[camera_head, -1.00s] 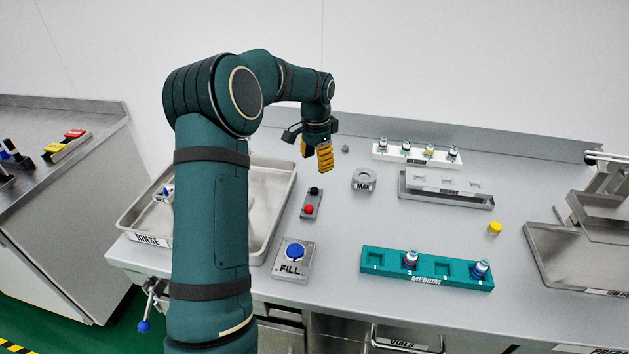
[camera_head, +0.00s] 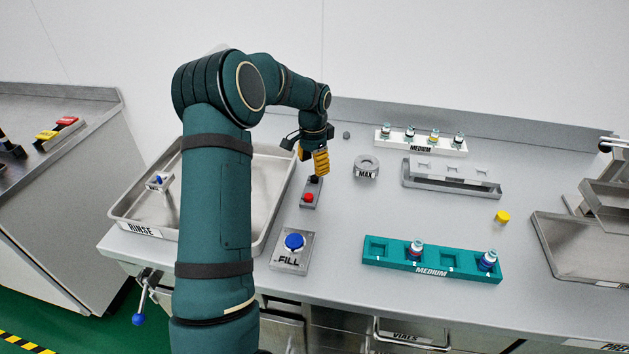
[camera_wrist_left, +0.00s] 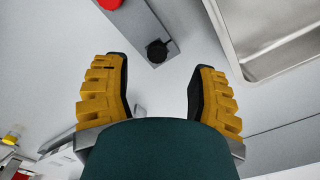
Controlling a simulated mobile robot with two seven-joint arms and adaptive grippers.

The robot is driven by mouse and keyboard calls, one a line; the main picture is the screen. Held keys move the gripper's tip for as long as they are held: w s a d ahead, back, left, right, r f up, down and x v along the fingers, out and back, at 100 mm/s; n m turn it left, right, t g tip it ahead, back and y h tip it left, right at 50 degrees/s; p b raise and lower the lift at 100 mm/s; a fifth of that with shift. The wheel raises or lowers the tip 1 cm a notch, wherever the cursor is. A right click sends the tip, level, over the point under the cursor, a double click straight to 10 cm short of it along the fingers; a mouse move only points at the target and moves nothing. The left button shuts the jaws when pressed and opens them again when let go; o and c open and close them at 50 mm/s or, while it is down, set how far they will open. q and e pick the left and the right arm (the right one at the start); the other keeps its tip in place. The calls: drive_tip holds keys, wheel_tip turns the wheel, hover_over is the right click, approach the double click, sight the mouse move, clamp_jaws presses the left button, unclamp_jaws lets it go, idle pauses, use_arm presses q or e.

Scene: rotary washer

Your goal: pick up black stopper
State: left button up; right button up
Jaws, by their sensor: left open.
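The black stopper (camera_head: 315,179) stands on a small grey plate (camera_head: 306,203), behind a red stopper (camera_head: 308,198). In the left wrist view the black stopper (camera_wrist_left: 157,51) shows as a round black top near the plate's end, and the red stopper (camera_wrist_left: 110,3) is cut off by the top edge. My left gripper (camera_head: 317,166) hangs just over the black stopper in the head view and partly covers it. In the left wrist view the yellow fingers of my left gripper (camera_wrist_left: 160,66) are apart, with the black stopper just beyond the gap between their tips. Nothing is held. My right gripper is out of view.
The metal rinse tray (camera_head: 118,217) lies left of the plate. The FILL button block (camera_head: 291,262) is in front. The grey MAX ring (camera_head: 366,167) and the teal vial rack (camera_head: 432,261) stand to the right. Bare counter lies between them.

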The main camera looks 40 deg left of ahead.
sight(314, 177)
use_arm(q)
wheel_tip(314, 177, down, 5)
drive_tip(key=shift+d+f+b, duration=0.1)
drive_tip(key=shift+d+b, duration=0.05)
drive_tip(key=shift+b, duration=0.55)
drive_tip(key=c, duration=0.9)
